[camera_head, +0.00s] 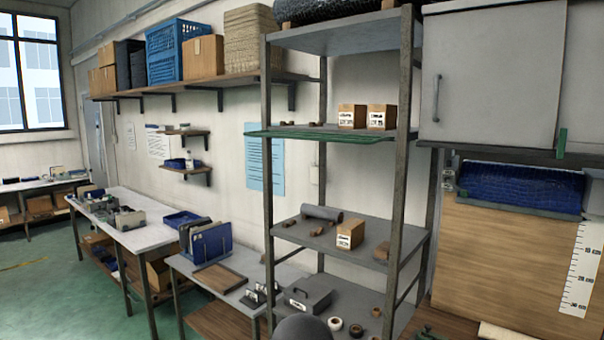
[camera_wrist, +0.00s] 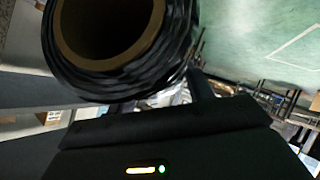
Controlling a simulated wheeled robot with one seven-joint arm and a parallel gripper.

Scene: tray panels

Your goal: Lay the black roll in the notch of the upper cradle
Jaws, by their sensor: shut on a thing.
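The black roll (camera_wrist: 122,83) fills the top of the wrist view, its end towards the camera. It has a brown cardboard core and dark, shiny wound layers. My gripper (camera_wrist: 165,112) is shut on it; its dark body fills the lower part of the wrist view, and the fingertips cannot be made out. In the head view I do not see the gripper. Small brown cradle blocks (camera_head: 252,126) sit on the rack's upper shelf (camera_head: 310,131), apart from any roll. A notch cannot be made out at this size.
A grey roll (camera_head: 321,213) rests by brown blocks on the lower shelf, with a labelled box (camera_head: 350,235). Two labelled boxes (camera_head: 381,118) stand on the upper shelf's right. A dark mesh roll (camera_head: 335,9) lies on top of the rack. Rack posts (camera_head: 267,180) flank the shelves.

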